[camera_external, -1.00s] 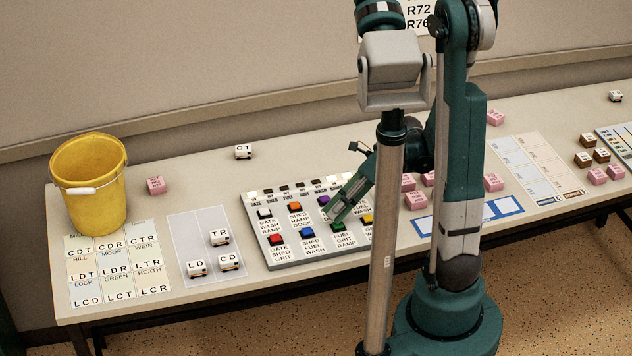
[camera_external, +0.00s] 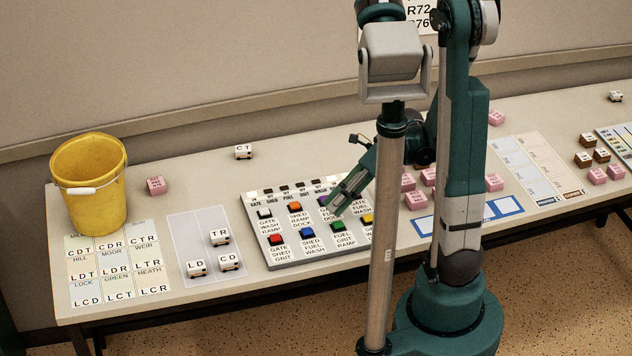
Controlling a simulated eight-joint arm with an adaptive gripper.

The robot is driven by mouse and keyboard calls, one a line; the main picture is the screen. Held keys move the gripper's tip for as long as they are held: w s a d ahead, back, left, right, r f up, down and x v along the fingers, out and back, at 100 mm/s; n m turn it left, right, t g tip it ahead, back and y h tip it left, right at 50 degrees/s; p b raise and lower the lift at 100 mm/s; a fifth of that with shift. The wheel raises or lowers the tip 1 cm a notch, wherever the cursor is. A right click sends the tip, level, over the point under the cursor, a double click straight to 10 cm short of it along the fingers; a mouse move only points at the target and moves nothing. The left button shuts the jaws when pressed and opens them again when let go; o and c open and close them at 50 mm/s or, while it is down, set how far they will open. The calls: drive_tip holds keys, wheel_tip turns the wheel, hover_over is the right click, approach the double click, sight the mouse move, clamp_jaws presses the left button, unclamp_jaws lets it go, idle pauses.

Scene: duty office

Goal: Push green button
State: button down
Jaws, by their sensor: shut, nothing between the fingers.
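The green button (camera_external: 337,226) is in the front row of the grey button panel (camera_external: 282,264), right of the blue button (camera_external: 307,233). My gripper (camera_external: 337,211) is shut and empty, pointing down and to the left, with its tip just above and behind the green button in the picture. I cannot tell whether the tip touches the button. Red (camera_external: 276,239), orange (camera_external: 295,207) and yellow (camera_external: 367,219) buttons also show. The panel's right end is hidden behind my arm.
A yellow bucket (camera_external: 92,180) stands at the table's left. White lettered blocks (camera_external: 229,262) lie on a pale mat left of the panel. Pink blocks (camera_external: 415,200) lie right of the panel, partly behind my arm.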

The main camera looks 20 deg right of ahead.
wheel_tip(320, 180, up, 4)
drive_tip(key=p, duration=0.2)
drive_tip(key=shift+r+p, duration=0.1)
drive_tip(key=shift+p, duration=0.3)
drive_tip(key=shift+d, duration=0.1)
drive_tip(key=d+r+n+t+h+b, duration=0.3)
drive_tip(key=d+n, duration=0.4)
drive_tip(key=n, duration=0.6)
drive_tip(key=d+r+n+t+h+b, duration=0.3)
drive_tip(key=d+n+t+h+b, duration=0.2)
drive_tip(key=d+n, duration=0.3)
drive_tip(key=n+h+b, duration=0.1)
drive_tip(key=n, duration=0.3)
drive_tip(key=shift+s+d+n+b, duration=0.15)
drive_tip(key=shift+d+n+b, duration=0.15)
drive_tip(key=shift+n+b, duration=0.1)
